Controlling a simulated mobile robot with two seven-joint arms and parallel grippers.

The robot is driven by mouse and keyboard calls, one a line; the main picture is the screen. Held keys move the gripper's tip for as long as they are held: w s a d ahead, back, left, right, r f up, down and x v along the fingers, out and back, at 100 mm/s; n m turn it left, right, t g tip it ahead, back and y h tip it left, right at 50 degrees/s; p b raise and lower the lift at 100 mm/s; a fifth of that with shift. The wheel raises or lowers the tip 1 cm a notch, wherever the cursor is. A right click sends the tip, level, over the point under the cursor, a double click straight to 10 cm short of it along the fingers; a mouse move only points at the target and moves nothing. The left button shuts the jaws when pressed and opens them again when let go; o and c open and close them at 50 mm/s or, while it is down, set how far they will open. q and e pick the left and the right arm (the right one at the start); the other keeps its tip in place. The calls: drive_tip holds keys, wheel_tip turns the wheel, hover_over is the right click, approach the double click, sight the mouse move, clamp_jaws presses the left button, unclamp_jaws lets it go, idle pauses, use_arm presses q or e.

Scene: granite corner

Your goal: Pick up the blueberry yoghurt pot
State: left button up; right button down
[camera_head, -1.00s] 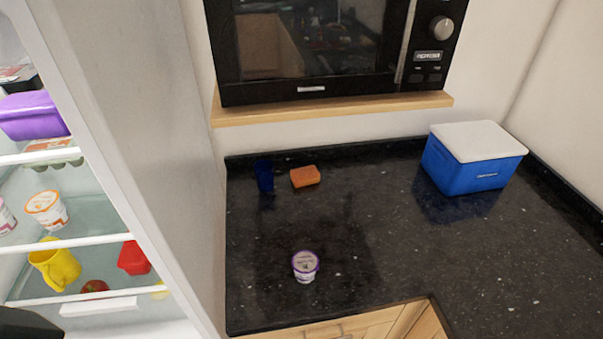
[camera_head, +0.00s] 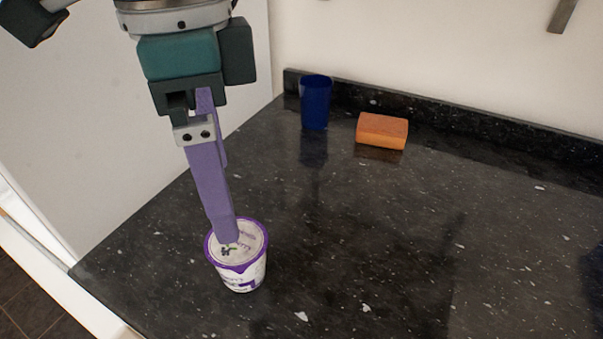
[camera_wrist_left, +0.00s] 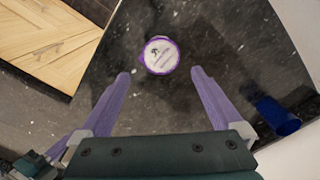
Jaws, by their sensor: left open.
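The blueberry yoghurt pot (camera_head: 241,270) is white with a purple rim and a printed lid. It stands upright on the dark granite worktop. My left gripper (camera_head: 226,238) comes down from the upper left, its purple fingers seen edge-on and overlapping the pot's lid in the head view. In the left wrist view the pot (camera_wrist_left: 161,56) sits just beyond the fingertips, centred between them. There the left gripper (camera_wrist_left: 160,76) is open and empty, with a finger to each side.
A blue cup (camera_head: 316,103) and an orange sponge (camera_head: 382,131) stand at the back of the worktop (camera_head: 400,240). The cup also shows in the left wrist view (camera_wrist_left: 277,116). A pale panel rises on the left. The worktop right of the pot is clear.

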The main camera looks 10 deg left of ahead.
sight(241, 258)
use_arm(q)
drive_tip(key=shift+w+f, duration=0.2)
drive_tip(key=shift+f, duration=0.2)
drive_tip(key=f, duration=0.3)
drive_tip(key=shift+s+a+f, duration=0.1)
drive_tip(key=shift+a+f, duration=0.1)
drive_tip(key=f, duration=0.6)
drive_tip(key=shift+d+b, duration=0.2)
drive_tip(key=shift+b, duration=0.1)
drive_tip(key=c, duration=1.2)
drive_tip(key=shift+r, duration=0.1)
drive_tip(key=shift+c, duration=0.5)
drive_tip(key=shift+r, duration=0.1)
